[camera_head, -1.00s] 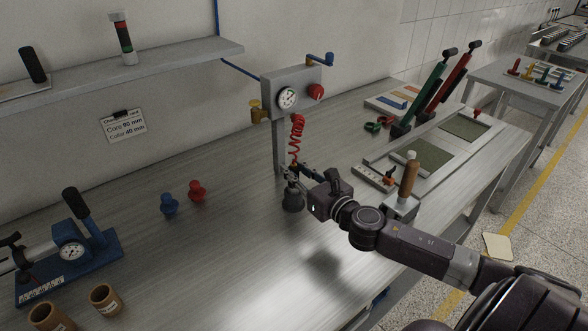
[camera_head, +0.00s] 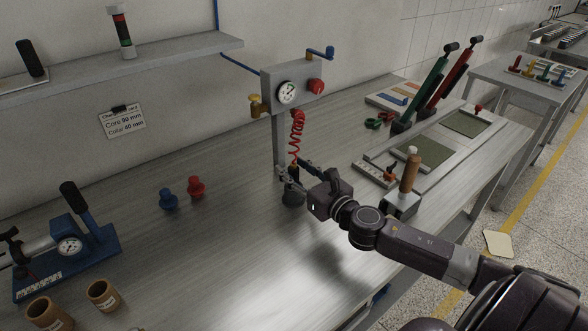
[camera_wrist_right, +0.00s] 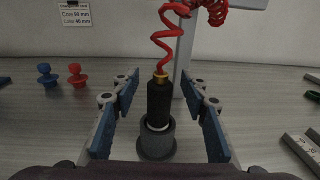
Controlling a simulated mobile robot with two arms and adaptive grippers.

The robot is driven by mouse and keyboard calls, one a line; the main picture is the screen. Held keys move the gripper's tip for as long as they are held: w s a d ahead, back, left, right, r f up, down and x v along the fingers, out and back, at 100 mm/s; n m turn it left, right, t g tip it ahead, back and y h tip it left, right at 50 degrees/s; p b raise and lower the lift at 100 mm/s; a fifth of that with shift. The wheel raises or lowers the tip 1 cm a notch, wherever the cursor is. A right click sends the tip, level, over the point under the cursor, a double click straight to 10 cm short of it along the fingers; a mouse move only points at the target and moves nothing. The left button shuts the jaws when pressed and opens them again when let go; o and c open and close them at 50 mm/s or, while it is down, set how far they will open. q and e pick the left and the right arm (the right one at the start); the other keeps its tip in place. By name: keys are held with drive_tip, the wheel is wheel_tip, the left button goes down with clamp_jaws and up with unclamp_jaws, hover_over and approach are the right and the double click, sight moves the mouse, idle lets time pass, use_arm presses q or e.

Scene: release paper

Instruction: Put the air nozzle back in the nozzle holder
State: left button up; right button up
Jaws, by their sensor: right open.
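The air nozzle (camera_wrist_right: 160,98) is a black cylinder with a brass fitting on top, joined to a red coiled hose (camera_wrist_right: 172,45). It stands upright with its lower end in the grey round nozzle holder (camera_wrist_right: 156,142), a pale ring showing at the holder's mouth. In the head view the holder (camera_head: 293,197) sits on the bench, and the nozzle is partly hidden by the fingers. My right gripper (camera_wrist_right: 160,95) is open, its blue-padded fingers on either side of the nozzle, with gaps visible on both sides. My left gripper is out of view.
A grey post carries a gauge box (camera_head: 292,90) behind the holder. Red (camera_head: 195,187) and blue (camera_head: 168,199) knobbed pieces stand to the left. A brown-handled tool (camera_head: 409,170) stands close to the right forearm.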

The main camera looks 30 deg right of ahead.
drive_tip(key=shift+s+f, duration=0.1)
drive_tip(key=s, duration=1.1)
drive_tip(key=shift+s+r, duration=0.4)
drive_tip(key=shift+r, duration=0.05)
drive_tip(key=shift+d, duration=0.1)
